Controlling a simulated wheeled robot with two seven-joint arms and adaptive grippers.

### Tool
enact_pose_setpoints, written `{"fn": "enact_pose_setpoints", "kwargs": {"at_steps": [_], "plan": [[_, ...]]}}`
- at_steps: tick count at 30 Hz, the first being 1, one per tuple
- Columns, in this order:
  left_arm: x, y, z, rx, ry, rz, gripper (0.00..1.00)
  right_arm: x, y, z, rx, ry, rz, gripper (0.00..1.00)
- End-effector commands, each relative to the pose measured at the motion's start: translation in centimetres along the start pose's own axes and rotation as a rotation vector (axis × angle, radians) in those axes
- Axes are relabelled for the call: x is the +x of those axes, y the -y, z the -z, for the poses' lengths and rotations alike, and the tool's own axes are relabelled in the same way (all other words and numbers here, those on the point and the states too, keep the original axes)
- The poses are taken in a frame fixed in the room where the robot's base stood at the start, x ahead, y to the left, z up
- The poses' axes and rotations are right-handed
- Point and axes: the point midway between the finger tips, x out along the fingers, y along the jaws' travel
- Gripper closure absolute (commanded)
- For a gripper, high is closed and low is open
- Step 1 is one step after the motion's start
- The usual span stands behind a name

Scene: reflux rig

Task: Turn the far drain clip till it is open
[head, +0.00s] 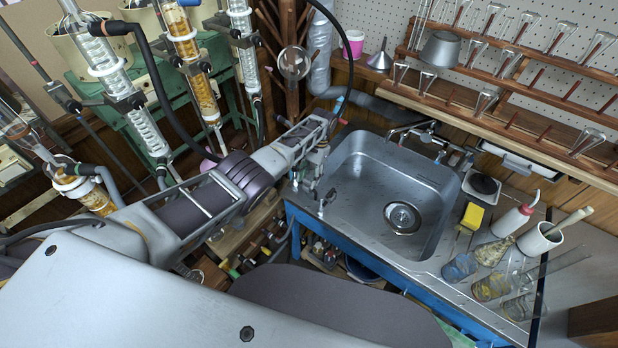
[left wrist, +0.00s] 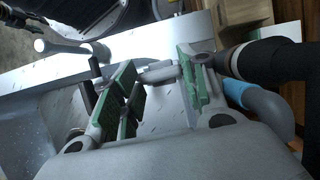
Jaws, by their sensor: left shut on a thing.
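In the head view my left arm reaches across to the left edge of the sink, with my left gripper (head: 321,132) at the far drain clip (head: 322,151), a small metal fitting mostly hidden by the fingers. In the left wrist view the green-padded fingers of the gripper (left wrist: 156,88) stand either side of a short grey metal bar (left wrist: 157,73), which seems to be part of that clip. The gripper is shut on it. How far the clip is turned cannot be told. A second, nearer metal clip (head: 324,202) stands free at the sink's left edge. My right gripper is not in view.
A steel sink (head: 345,185) lies right of the clips. A black hose with a blue end (left wrist: 245,92) runs close beside the gripper. Glass columns (head: 185,45) stand at the left. Beakers (head: 490,285) and a wash bottle (head: 512,220) stand right of the sink.

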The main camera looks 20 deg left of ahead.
Motion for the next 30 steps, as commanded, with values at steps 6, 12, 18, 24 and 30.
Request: {"fn": "enact_pose_setpoints", "kwargs": {"at_steps": [6,12,18,24,30], "plan": [[-0.02,-0.04,0.02,-0.001,-0.001,-0.001,0.81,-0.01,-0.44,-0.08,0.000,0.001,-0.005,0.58],[-0.03,-0.03,0.02,0.000,-0.001,-0.001,0.38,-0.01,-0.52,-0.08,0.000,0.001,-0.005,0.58],[-0.06,0.06,0.02,-0.001,-0.001,0.001,0.36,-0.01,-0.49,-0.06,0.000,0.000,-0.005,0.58],[-0.10,0.13,0.02,0.005,-0.002,0.005,0.36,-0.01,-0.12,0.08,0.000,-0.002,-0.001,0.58],[-0.10,0.14,0.02,0.046,-0.002,0.023,0.36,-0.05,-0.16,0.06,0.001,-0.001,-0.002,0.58]]}}
